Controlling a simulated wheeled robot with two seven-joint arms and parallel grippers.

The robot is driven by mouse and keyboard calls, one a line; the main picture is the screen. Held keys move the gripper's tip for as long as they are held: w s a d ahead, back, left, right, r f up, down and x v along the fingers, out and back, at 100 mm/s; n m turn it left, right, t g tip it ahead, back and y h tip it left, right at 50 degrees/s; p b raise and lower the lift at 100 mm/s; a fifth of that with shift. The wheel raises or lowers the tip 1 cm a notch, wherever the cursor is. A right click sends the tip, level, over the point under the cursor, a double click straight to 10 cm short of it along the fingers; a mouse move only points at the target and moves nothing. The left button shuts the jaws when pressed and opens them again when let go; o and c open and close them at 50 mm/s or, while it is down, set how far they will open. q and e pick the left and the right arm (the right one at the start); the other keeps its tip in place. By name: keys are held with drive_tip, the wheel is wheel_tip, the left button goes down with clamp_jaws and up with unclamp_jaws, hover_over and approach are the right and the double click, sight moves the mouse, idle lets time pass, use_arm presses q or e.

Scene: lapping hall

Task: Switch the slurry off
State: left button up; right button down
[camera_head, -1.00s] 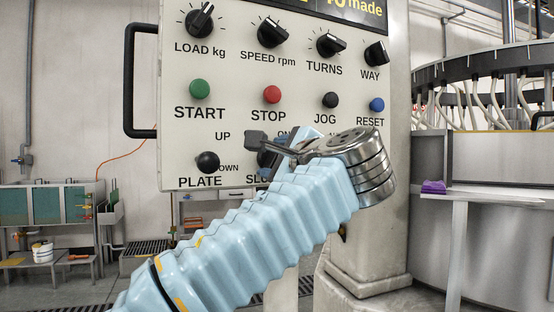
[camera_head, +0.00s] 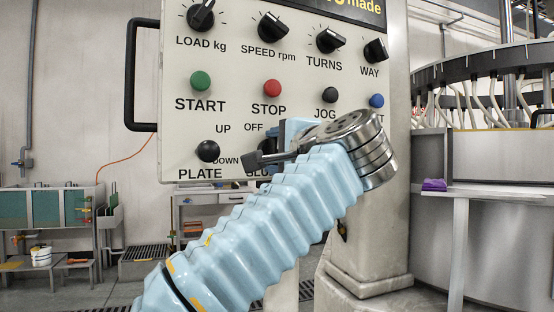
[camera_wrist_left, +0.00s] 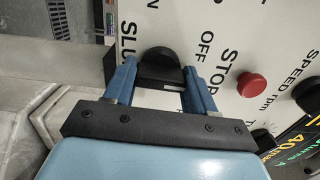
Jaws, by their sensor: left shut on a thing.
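The slurry knob (camera_wrist_left: 160,65) is a black knob on the pale control panel (camera_head: 180,100). In the left wrist view it sits between the two blue fingers of my left gripper (camera_wrist_left: 161,80), which is shut on it. The word OFF is printed beside the knob there. In the head view my light blue left arm comes up from below, and its wrist covers most of the knob, the SLURRY label and the ON mark. OFF shows at the knob's upper left. I cannot tell exactly where the knob points. My right gripper is not in view.
The plate knob (camera_head: 207,151) is just left of the slurry knob. Above are the green START button (camera_head: 200,82), red STOP button (camera_head: 272,88), black JOG button (camera_head: 330,95) and blue RESET button (camera_head: 376,101). A black handle (camera_head: 131,80) sticks out at the panel's left edge.

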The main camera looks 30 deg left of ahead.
use_arm(q)
drive_tip(key=n, duration=0.1)
drive_tip(key=n+b, duration=0.1)
drive_tip(key=shift+f+n, duration=0.2)
drive_tip(key=shift+n, duration=0.1)
drive_tip(key=shift+r+n+b, duration=0.1)
drive_tip(key=shift+n+b, duration=0.35)
drive_tip(key=shift+n, duration=1.25)
drive_tip(key=o, duration=1)
drive_tip(key=shift+r, duration=0.1)
drive_tip(key=shift+o, duration=0.2)
drive_tip(key=v, duration=1.3)
drive_tip(key=shift+s+d+b, duration=0.15)
drive_tip(key=shift+d+b, duration=0.25)
drive_tip(key=shift+b, duration=0.05)
